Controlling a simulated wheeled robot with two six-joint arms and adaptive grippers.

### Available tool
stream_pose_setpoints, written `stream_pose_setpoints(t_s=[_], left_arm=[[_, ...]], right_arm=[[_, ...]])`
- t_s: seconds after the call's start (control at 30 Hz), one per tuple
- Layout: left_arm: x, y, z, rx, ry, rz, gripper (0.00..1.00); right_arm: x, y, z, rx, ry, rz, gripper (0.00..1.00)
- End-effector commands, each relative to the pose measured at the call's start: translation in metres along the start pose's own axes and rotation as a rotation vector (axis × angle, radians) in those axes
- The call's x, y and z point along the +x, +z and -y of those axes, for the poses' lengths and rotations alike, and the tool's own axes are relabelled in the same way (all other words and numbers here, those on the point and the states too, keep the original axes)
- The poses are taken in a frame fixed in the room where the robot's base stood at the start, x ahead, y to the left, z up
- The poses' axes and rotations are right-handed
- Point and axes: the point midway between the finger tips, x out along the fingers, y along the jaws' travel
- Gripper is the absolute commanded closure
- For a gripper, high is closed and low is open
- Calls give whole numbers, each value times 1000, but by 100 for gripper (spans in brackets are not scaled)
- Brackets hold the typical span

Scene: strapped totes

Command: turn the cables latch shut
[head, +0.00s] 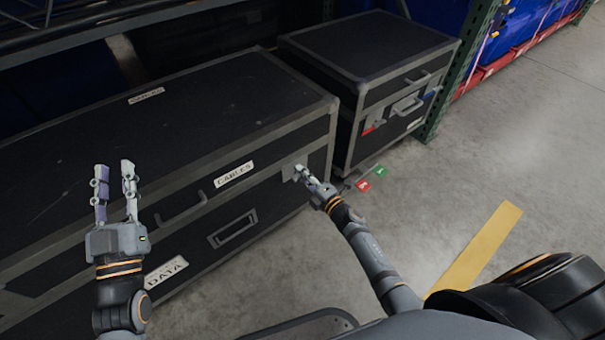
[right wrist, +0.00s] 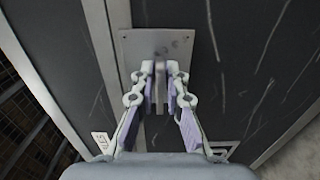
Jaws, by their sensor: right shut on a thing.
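The cables case (head: 215,135) is a long black case with grey metal edges and a white CABLES label (head: 234,175) on its front. Its latch plate (head: 291,171) is a small grey metal plate near the right end of the front, and it also shows in the right wrist view (right wrist: 184,45). My right gripper (head: 306,176) is at this plate, its fingers closed on the latch's turning piece (right wrist: 160,95), which is mostly hidden between them. My left gripper (head: 117,187) is open and empty, raised in front of the case's left part.
A second black case (head: 365,50) stands behind to the right, with red and green tags (head: 371,178) near its base. A DATA label (head: 166,271) is low on the front. Open concrete floor with a yellow stripe (head: 475,250) lies to the right.

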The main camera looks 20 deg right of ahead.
Motion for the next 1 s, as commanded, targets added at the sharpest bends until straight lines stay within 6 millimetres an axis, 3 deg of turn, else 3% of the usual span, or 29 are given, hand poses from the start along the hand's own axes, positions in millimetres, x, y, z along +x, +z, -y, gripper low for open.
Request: stream_pose_setpoints(t_s=[0.07,0.1,0.23,0.57,0.67,1.0], left_arm=[[0,0,0,0,0,0,70],[0,0,0,0,0,-1,70],[0,0,0,0,0,-1,70],[0,-1,0,0,1,-3,70],[0,-1,0,0,0,-3,70],[0,-1,0,0,0,-3,70]], right_arm=[[0,0,1,0,-2,1,100],[0,0,1,-1,-2,1,86],[0,0,0,-1,-2,1,70],[-4,0,1,-1,-2,1,70],[-19,0,2,-1,-4,1,70],[-98,0,1,-1,-5,0,70]])
